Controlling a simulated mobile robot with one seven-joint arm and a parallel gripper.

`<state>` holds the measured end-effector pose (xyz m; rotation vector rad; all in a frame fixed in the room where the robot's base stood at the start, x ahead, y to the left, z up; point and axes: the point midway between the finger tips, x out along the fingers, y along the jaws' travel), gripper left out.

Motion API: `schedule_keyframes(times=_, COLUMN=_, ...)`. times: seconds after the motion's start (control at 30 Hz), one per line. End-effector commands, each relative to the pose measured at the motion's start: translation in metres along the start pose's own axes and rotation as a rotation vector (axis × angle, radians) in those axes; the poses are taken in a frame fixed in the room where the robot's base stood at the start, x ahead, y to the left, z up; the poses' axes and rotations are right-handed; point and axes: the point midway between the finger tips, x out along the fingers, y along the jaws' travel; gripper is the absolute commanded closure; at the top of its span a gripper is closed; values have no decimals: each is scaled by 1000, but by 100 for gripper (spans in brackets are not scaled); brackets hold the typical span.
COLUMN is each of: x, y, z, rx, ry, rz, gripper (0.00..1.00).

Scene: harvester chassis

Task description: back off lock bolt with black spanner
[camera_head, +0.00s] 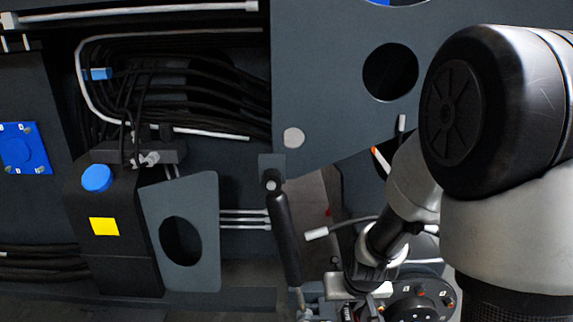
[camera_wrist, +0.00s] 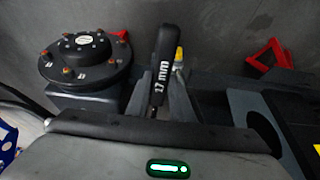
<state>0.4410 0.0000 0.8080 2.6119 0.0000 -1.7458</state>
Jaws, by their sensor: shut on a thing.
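My gripper (camera_wrist: 161,82) is shut on the black spanner (camera_wrist: 163,62), marked "17 mm" in white. The spanner stands up between the two grey fingers in the wrist view. A black round hub (camera_wrist: 84,58) with several orange-brown bolts around its rim lies to the left of the spanner, apart from it in the picture. The hub also shows at the bottom right of the head view (camera_head: 421,303), close to my gripper. I cannot tell which bolt is the lock bolt. The spanner's working end is not clear in either view.
A black strut (camera_head: 286,235) hangs just left of my arm in the head view. A grey panel with a round hole (camera_head: 325,75) stands above it.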

Motion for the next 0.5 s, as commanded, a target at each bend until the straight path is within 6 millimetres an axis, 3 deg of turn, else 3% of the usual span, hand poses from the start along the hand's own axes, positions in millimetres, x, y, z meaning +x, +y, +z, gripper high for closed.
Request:
schedule_keyframes(times=0.03, x=34, y=0, z=14, rx=0, ry=2, rz=0, gripper=100)
schedule_keyframes(times=0.13, x=54, y=0, z=22, rx=0, ry=2, rz=0, gripper=100)
schedule_keyframes(times=0.23, x=62, y=0, z=25, rx=0, ry=2, rz=0, gripper=100)
schedule_keyframes(times=0.5, x=60, y=0, z=24, rx=0, ry=2, rz=0, gripper=100)
